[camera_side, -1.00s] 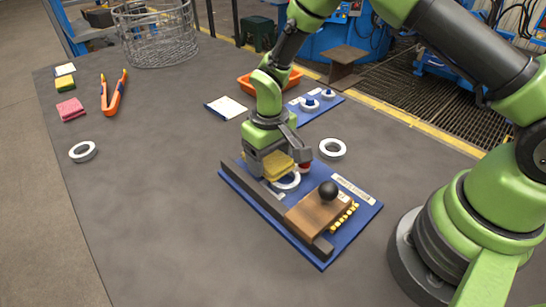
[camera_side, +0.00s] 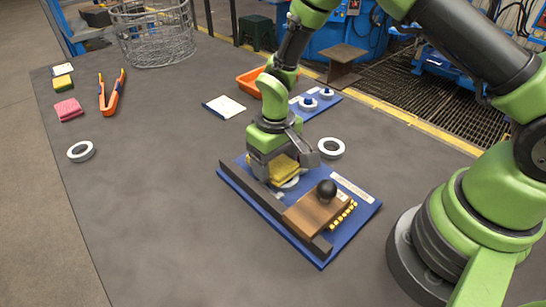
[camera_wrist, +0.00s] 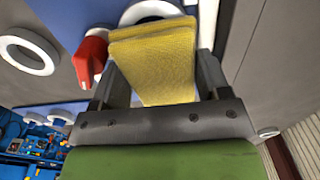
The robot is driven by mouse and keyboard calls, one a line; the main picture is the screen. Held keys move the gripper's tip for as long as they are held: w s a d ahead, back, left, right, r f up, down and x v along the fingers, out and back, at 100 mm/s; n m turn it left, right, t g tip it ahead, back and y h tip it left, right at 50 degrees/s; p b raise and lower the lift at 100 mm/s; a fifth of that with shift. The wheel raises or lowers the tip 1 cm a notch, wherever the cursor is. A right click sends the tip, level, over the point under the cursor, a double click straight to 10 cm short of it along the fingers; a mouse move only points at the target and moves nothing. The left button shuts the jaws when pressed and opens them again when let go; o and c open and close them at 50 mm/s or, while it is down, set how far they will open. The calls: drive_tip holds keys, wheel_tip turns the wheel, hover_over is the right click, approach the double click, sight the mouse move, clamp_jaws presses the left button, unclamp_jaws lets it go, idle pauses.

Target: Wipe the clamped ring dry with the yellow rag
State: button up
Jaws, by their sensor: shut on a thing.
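My gripper (camera_side: 283,171) is shut on the folded yellow rag (camera_side: 285,164), which also fills the space between the fingers in the wrist view (camera_wrist: 155,58). The white clamped ring (camera_side: 291,183) lies on the blue fixture board (camera_side: 345,222), mostly hidden under the rag and gripper in the side view. In the wrist view the ring (camera_wrist: 152,11) shows just beyond the rag's end. The rag is over or against the ring; I cannot tell whether they touch. A red clamp tip (camera_wrist: 90,58) shows beside the rag in the wrist view.
The board carries a dark rail (camera_side: 262,203) and a wooden block (camera_side: 313,213) with a black knob (camera_side: 326,188). Loose white rings lie behind the board (camera_side: 331,147) and at the left (camera_side: 80,151). Orange tongs (camera_side: 111,93) lie farther back. The front left tabletop is clear.

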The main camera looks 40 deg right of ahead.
drive_tip(key=shift+f, duration=0.1)
drive_tip(key=shift+w, duration=0.95)
drive_tip(key=shift+c, duration=0.3)
drive_tip(key=shift+s, duration=0.1)
drive_tip(key=shift+s, duration=0.95)
drive_tip(key=shift+w, duration=0.15)
drive_tip(key=shift+w, duration=0.9)
